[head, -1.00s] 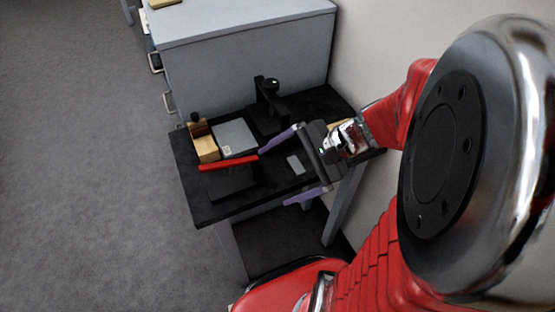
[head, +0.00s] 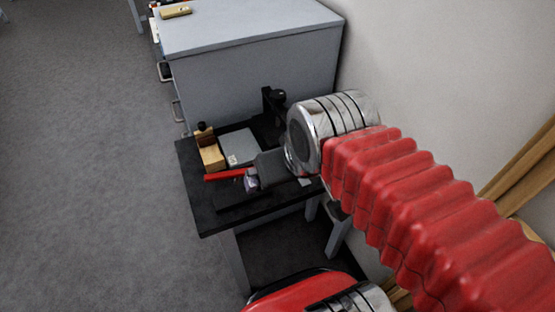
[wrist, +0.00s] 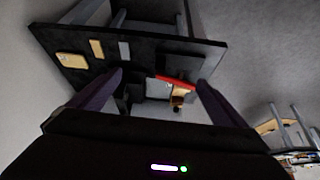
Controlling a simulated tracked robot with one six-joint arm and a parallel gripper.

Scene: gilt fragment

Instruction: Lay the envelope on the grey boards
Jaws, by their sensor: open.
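A flat pale tan piece (wrist: 72,61), which looks like the envelope, lies near the left end of the black table in the wrist view. My arm hides it in the head view. A flat grey panel (head: 239,147), which may be the grey boards, lies on the table beside a wooden block; it also shows in the wrist view (wrist: 157,89). My gripper (head: 250,181) is over the front of the table near the red bar. In the wrist view its fingers (wrist: 160,79) are wide apart with nothing between them, and the table lies beyond them.
The black table (head: 208,212) also bears a wooden block (head: 212,158), a red bar (head: 226,175) and a black stand (head: 274,100). A smaller tan piece (wrist: 97,48) and a grey piece (wrist: 124,50) lie near the envelope. A grey cabinet (head: 250,75) stands behind; a wall is at right.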

